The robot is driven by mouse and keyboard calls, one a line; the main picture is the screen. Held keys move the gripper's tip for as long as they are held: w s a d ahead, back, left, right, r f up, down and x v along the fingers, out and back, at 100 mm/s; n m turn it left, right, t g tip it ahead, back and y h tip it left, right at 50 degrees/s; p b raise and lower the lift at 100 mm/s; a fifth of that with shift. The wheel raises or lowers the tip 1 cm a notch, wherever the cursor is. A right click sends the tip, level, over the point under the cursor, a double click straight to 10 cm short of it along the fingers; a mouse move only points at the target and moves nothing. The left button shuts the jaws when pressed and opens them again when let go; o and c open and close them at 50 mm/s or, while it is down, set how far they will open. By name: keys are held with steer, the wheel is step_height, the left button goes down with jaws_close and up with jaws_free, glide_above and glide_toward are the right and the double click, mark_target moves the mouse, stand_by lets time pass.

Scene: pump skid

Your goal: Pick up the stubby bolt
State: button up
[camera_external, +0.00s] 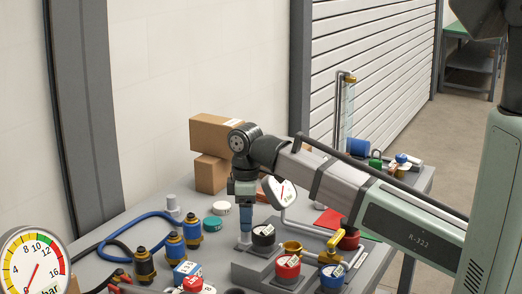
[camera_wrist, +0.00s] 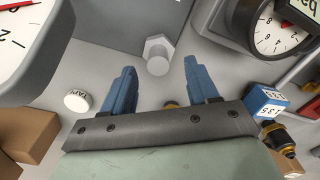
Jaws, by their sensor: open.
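The stubby bolt (camera_wrist: 158,50) is pale grey with a hex head. In the wrist view it shows beyond and between the two blue fingers of my gripper (camera_wrist: 159,70), with a gap on either side. In the external view my gripper (camera_external: 245,224) points straight down over the table, and a small pale grey piece (camera_external: 243,241), which looks like the bolt, shows just below the fingertips. My gripper is open and holds nothing. The exact height of the fingertips above the bolt is hard to tell.
Black, red and blue round-topped parts stand on a grey block (camera_external: 247,273) close right of my gripper. A gauge (camera_external: 283,191) stands behind it. Brown boxes (camera_external: 211,174) are at the back.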

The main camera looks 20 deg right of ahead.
mark_target(246, 236)
steer(key=shift+w+f, duration=0.15)
steer(key=shift+f, duration=2.3)
steer(key=shift+c, duration=0.2)
steer(key=c, duration=0.7)
steer(key=shift+r, duration=0.1)
